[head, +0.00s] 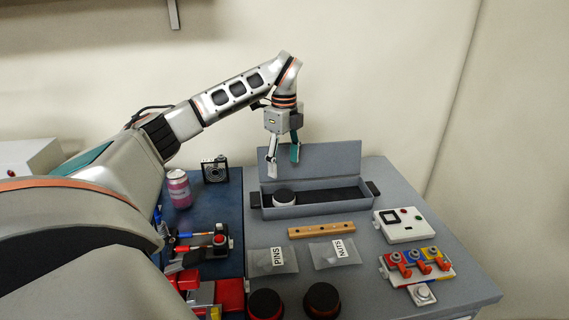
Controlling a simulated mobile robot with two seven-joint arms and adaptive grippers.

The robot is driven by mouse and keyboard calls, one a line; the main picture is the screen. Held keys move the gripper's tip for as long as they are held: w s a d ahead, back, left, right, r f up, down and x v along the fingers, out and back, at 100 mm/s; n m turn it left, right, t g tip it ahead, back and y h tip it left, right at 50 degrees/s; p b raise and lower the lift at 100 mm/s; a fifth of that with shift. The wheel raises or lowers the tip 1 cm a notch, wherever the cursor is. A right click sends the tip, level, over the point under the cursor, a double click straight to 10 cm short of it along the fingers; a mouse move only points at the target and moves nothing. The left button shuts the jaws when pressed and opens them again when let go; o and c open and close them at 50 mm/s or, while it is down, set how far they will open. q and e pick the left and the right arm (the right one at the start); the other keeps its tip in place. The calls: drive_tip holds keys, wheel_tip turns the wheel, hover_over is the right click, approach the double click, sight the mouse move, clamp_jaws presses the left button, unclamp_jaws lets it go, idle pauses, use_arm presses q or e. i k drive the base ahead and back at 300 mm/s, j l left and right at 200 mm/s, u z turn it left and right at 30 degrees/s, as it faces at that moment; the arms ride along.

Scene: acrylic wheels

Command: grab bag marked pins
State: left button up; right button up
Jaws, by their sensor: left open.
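The clear bag marked PINS (266,261) lies flat on the grey table, in front of the wooden bar. A similar bag marked NUTS (335,253) lies to its right, a small gap apart. My left gripper (282,157) points down above the back of the table, over the open grey box. Its two fingers are apart with nothing between them. It is well behind and above the PINS bag and does not touch it. My right gripper is not in view.
The open grey box (330,209) stands behind a wooden bar (321,230). Two dark round knobs or wheels (321,298) sit at the front. A white device (400,226) and coloured clamps (412,261) are at right. A pink can (178,189) is at left.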

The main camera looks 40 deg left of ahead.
sight(279, 261)
drive_tip(key=k+l, duration=0.75)
drive_tip(key=l, duration=0.25)
